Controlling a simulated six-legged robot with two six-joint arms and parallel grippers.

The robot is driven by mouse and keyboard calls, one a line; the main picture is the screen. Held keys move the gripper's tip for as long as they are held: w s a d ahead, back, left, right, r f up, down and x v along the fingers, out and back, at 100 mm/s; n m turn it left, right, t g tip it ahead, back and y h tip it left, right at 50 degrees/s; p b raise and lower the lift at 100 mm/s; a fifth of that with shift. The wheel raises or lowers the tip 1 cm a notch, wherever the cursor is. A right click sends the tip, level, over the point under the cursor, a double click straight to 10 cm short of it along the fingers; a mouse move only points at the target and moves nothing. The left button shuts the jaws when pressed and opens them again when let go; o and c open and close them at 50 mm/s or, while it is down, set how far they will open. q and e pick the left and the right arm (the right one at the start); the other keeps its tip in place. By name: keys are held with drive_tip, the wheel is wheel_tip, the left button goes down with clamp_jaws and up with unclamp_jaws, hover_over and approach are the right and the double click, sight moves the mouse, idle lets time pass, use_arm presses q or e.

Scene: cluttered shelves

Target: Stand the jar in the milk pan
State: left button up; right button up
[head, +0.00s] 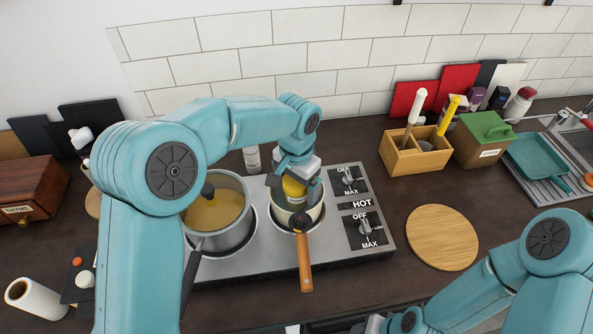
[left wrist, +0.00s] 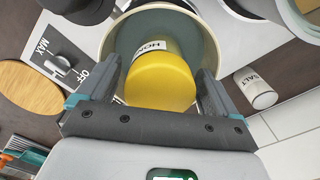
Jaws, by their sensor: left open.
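The jar (head: 294,189) has a yellow lid, and its white label shows part of a word in the left wrist view (left wrist: 161,82). It is inside the milk pan (head: 313,217), a small pale pan with a wooden handle, on the right side of the hob. The pan's rim curves around the jar in the left wrist view (left wrist: 112,38). Its contact with the pan floor is hidden. My left gripper (head: 295,176) is over the jar, its fingers apart on either side of the lid (left wrist: 160,92). My right arm is at the lower right; its jaw state is unclear.
A salt shaker (head: 252,159) is behind the hob. A round wooden board (head: 442,238) lies right of the hob. A wooden utensil box (head: 414,158) and green-lidded box (head: 482,140) stand behind it.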

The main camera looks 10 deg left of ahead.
use_arm(q)
wheel_tip(320, 180, up, 11)
drive_tip(key=shift+r, duration=0.1)
idle(0.4)
drive_tip(key=shift+s, duration=0.1)
